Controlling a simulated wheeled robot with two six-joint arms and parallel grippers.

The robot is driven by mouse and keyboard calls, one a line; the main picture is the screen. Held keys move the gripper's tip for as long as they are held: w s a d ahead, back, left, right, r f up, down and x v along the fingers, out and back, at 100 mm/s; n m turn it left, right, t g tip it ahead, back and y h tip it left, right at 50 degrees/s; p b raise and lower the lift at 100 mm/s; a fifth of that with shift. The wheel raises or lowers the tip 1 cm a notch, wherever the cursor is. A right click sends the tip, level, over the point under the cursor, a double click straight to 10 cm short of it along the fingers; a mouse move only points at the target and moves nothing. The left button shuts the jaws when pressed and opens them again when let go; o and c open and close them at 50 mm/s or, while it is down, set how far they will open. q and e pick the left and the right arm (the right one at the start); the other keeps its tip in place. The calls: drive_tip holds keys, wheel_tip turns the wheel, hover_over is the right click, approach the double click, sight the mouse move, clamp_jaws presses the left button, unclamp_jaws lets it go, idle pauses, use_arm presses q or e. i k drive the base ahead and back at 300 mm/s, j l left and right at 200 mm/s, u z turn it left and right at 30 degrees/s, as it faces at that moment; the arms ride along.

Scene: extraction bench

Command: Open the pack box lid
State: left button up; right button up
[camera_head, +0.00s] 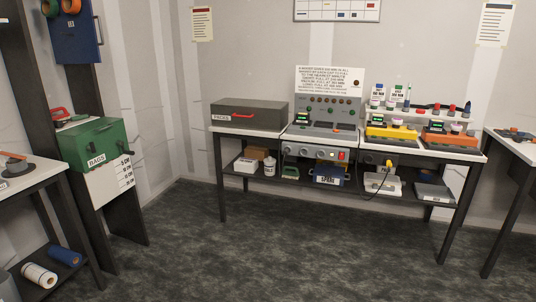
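The pack box (262,124) is a dark grey box on the left end of the white-topped bench against the back wall. A small white label (222,118) on its front appears to read "PACKS". A red handle (243,115) shows on the front, near the top. The lid (249,105) looks closed, and the inside is hidden. Neither of my grippers is in view.
The bench (262,132) also holds a grey control panel, a yellow unit (391,133) and an orange unit (449,139). Its lower shelf carries several items. A green box (95,142) labelled "BAGS" stands at left. The floor before the bench is clear.

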sight(259, 113)
drive_tip(key=i, duration=2.1)
